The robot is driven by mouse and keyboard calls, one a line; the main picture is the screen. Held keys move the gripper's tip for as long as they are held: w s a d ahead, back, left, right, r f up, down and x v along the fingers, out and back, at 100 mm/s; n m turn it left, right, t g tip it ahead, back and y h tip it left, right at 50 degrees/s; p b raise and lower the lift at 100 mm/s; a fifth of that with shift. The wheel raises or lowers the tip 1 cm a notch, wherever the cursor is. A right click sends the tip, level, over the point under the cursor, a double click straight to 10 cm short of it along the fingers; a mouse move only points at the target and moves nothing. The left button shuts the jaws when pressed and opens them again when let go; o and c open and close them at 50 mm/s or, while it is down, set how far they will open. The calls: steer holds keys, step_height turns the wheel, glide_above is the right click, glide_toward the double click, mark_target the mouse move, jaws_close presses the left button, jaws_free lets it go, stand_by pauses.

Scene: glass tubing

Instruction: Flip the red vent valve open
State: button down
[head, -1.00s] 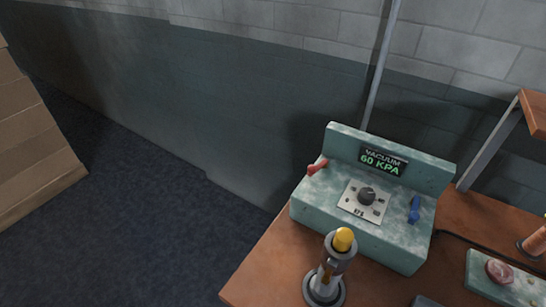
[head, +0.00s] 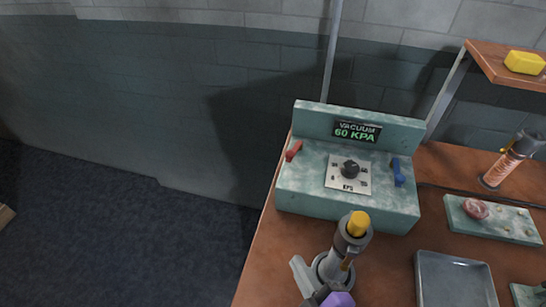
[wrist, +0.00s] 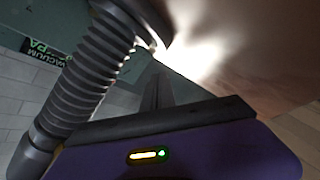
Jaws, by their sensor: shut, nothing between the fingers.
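The red vent valve (head: 294,150) is a small red lever at the left end of the pale green vacuum console (head: 310,203). It leans with its upper end to the right. The console display (head: 357,132) reads "VACUUM 60 KPA"; part of it also shows, turned, in the wrist view (wrist: 41,48). The red valve is not visible in the wrist view.
A blue lever (head: 398,172) and a dark knob (head: 350,169) are on the console. A grey tray (head: 456,282) lies right. A dark ribbed cylinder (wrist: 85,85) is close in the wrist view.

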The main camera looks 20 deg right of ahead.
mark_target(294, 150)
steer(key=w+r+h, duration=0.1)
steer(key=w, duration=0.2)
steer(key=w+n+b, duration=0.1)
steer(key=w, duration=0.2)
steer(key=w+a+r+n+t+h, duration=0.1)
steer(key=w, duration=0.3)
steer(key=shift+a+r+h+b, duration=0.1)
steer(key=shift+r+h+b, duration=0.2)
steer(key=shift+r, duration=0.05)
steer(key=w+r+n+t+h+b, duration=0.1)
steer(key=w+r+h, duration=0.2)
steer(key=w+r, duration=0.3)
steer(key=shift+a+r+t, duration=0.3)
steer(key=shift+a+r, duration=0.05)
steer(key=shift+w, duration=0.2)
steer(key=p+x, duration=0.2)
steer(key=x, duration=0.8)
steer(key=shift+s+d+f+p, duration=0.1)
steer(key=shift+s+d+p, duration=0.65)
steer(key=shift+s+d, duration=0.8)
